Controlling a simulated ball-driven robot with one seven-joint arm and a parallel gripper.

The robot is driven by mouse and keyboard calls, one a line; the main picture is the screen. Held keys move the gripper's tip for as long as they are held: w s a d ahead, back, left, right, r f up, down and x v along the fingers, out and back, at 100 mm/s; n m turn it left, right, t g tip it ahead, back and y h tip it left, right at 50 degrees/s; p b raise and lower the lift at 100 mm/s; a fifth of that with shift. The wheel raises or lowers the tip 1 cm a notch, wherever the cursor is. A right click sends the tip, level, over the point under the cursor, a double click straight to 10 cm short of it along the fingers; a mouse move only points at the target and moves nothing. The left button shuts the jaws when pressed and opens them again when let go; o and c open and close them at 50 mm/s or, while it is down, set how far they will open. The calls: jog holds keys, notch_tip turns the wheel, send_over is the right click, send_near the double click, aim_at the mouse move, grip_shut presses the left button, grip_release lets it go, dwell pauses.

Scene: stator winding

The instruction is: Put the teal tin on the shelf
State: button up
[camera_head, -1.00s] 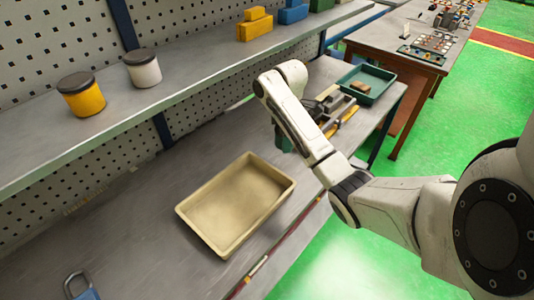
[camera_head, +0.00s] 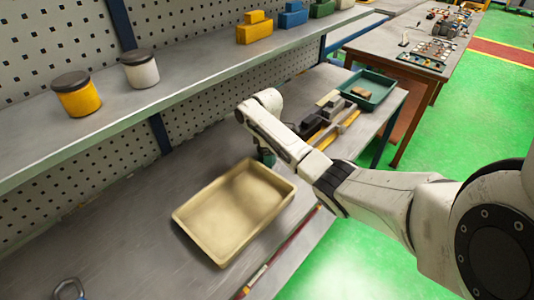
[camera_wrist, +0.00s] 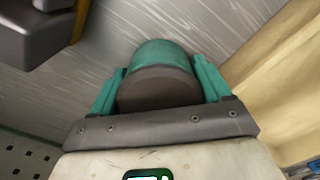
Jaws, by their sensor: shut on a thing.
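In the wrist view, the teal tin (camera_wrist: 160,55) with its dark lid (camera_wrist: 158,88) sits between the teal fingers of my gripper (camera_wrist: 160,85), which is shut on it. Grey bench surface shows behind the tin; I cannot tell whether they touch. In the head view, my gripper (camera_head: 266,156) is mostly hidden behind my arm, with a bit of teal showing just beyond the tan tray. The grey shelf (camera_head: 200,75) runs above the bench along the perforated wall.
A yellow tin (camera_head: 77,97) and a white tin (camera_head: 142,71) stand on the shelf's left part. Yellow blocks (camera_head: 254,31) and blue blocks (camera_head: 290,18) stand farther along, with clear shelf between. The tan tray (camera_head: 190,232) and a green tray (camera_head: 385,92) are on the bench.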

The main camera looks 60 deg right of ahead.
jog(key=shift+f, duration=0.2)
jog(key=o, duration=1.3)
jog(key=shift+r, duration=0.15)
